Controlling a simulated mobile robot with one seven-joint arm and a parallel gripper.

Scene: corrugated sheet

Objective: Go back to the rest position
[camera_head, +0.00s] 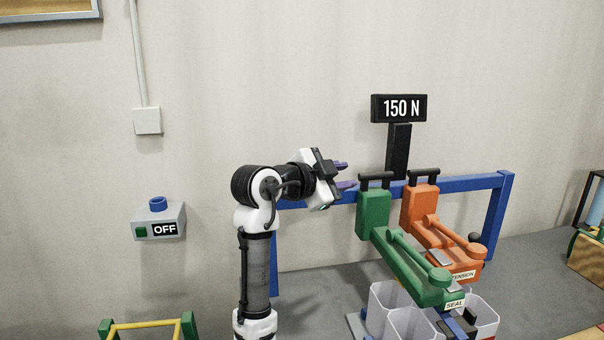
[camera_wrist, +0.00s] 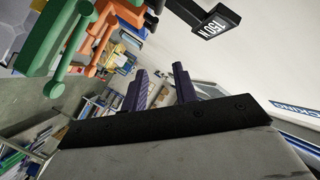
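My gripper (camera_head: 346,175) is raised in front of the wall at mid height, its purple fingers pointing right. In the wrist view the two fingers (camera_wrist: 160,90) stand apart with nothing between them. The gripper is just left of the upper end of a green tool labelled SEAL (camera_head: 375,212). I cannot tell whether they are apart in depth. The green tool also shows at the upper left of the wrist view (camera_wrist: 50,40).
An orange TENSION tool (camera_head: 420,205) hangs beside the green one on a blue frame (camera_head: 496,215). A 150 N display (camera_head: 399,108) stands behind. Clear bins (camera_head: 408,325) sit below. A wall box reading OFF (camera_head: 160,222) is at left. The wall between box and arm is clear.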

